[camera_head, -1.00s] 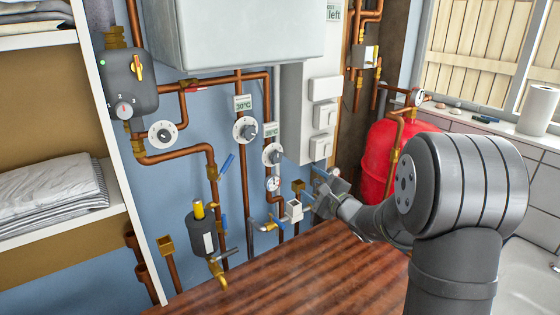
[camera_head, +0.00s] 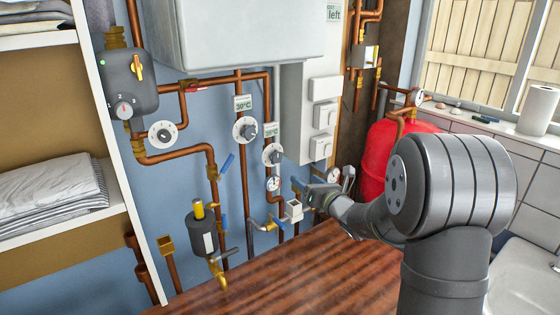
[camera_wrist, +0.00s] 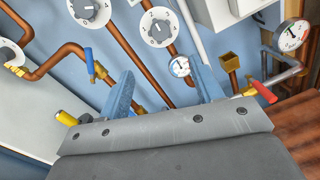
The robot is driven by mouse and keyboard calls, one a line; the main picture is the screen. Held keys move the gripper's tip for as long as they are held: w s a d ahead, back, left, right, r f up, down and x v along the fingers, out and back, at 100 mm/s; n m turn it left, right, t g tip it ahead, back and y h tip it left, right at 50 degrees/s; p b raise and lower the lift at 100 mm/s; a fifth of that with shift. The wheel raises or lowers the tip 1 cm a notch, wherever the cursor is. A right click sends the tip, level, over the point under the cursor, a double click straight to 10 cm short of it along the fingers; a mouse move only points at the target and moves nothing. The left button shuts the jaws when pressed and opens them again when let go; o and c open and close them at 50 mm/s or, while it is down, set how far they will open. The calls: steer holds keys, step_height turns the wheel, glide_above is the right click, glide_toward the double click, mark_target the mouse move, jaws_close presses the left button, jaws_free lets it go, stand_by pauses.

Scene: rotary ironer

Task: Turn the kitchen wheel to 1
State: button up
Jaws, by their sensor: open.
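Three round white dials with grey knobs sit on the copper pipes: a left dial (camera_head: 162,133), a middle dial (camera_head: 244,130) and a right dial (camera_head: 272,154). The wrist view shows the left dial (camera_wrist: 9,54) partly, the middle dial (camera_wrist: 90,10) cut by the top edge, and the right dial (camera_wrist: 159,28). I cannot read which one is the kitchen wheel. My gripper (camera_head: 303,187) is below and right of the right dial, apart from it. In the wrist view its two blue fingers (camera_wrist: 163,88) are spread, with nothing between them held.
A small gauge (camera_head: 273,183) is just below the right dial. A blue lever (camera_head: 227,162), a grey valve body (camera_head: 202,231) and a red tank (camera_head: 392,150) stand nearby. A grey boiler box (camera_head: 240,35) hangs above. The wooden worktop (camera_head: 290,275) is clear.

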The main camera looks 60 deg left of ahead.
mark_target(278, 158)
steer(key=a, duration=0.5)
steer(key=w+a, duration=0.1)
steer(key=a, duration=1)
steer(key=shift+w, duration=0.25)
steer(key=c, duration=1)
